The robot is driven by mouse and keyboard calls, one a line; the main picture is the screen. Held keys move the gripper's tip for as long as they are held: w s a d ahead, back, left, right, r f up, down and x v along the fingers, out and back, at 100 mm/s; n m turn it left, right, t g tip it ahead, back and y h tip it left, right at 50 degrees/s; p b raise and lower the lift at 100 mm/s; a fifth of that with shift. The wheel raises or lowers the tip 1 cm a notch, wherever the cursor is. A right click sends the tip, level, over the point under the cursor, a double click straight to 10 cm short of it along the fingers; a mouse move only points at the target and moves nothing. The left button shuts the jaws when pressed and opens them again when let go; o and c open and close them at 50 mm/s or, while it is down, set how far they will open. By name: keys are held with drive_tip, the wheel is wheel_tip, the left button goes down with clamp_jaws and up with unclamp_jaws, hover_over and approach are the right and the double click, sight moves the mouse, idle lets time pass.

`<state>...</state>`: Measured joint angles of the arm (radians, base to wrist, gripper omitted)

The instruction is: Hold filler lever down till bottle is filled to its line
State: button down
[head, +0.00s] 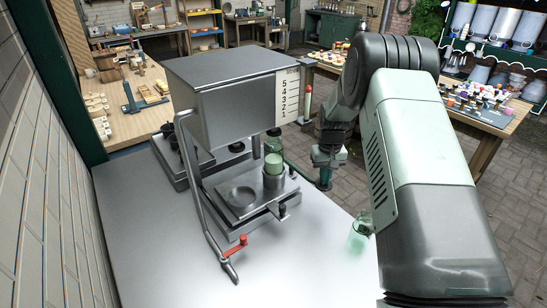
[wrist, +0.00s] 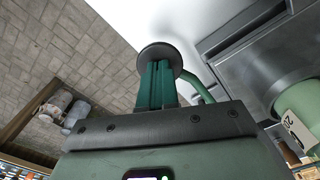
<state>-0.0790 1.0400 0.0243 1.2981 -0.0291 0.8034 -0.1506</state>
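The metal filler tank (head: 225,95) stands on the steel bench and has a 1-to-5 scale on its side. A pale green cylinder (head: 273,165) sits in a metal cup beside a round plate. My gripper (head: 325,182) points down right of the filler, apart from the red-gripped lever. In the wrist view its green fingers (wrist: 157,85) are together, with a dark round disc (wrist: 158,55) at their tips. Whether they hold it is unclear.
A greenish glass vessel (head: 358,236) stands near the bench's right edge, partly hidden by my arm. The front of the steel bench (head: 290,275) is clear. A wall (head: 35,190) borders it at left. Cluttered tables stand behind.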

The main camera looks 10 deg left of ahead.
drive_tip(key=shift+f, duration=1.8)
idle(0.4)
drive_tip(key=shift+s+f, duration=0.15)
idle(4.7)
